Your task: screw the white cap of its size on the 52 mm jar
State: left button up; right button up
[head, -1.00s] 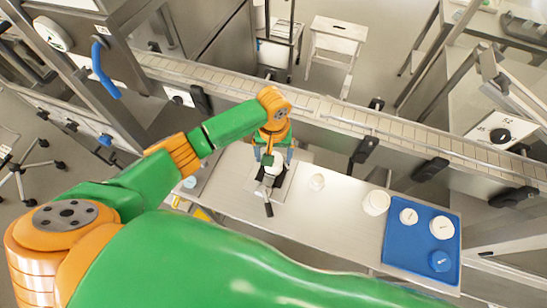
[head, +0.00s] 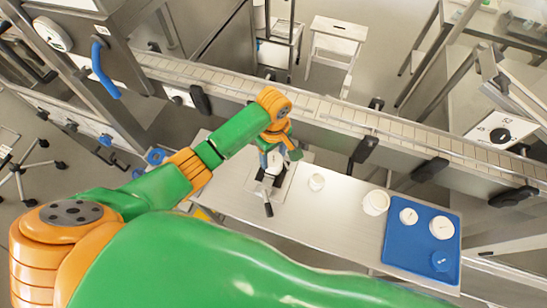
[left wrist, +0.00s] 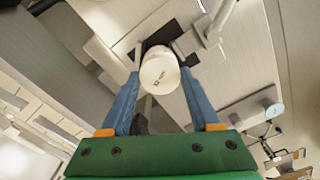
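A white cap (left wrist: 160,74) marked "52 mm" sits between my left gripper's blue fingers in the left wrist view. Any gap between fingers and cap is too small to judge. The cap's thread and most of the jar are hidden. My right gripper is not in view.
A blue tray (head: 396,250) at the table's right holds two white caps (head: 408,216) (head: 441,228) and a blue cap (head: 440,261). A conveyor (head: 330,112) runs behind.

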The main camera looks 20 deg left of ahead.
pick_arm(q)
jog(key=c, duration=0.3)
jog(key=o, duration=0.4)
jog(key=c, duration=0.4)
jog(key=m, duration=0.4)
jog(key=shift+m, duration=0.9)
jog(key=shift+m, duration=0.9)
jog(key=m, duration=0.4)
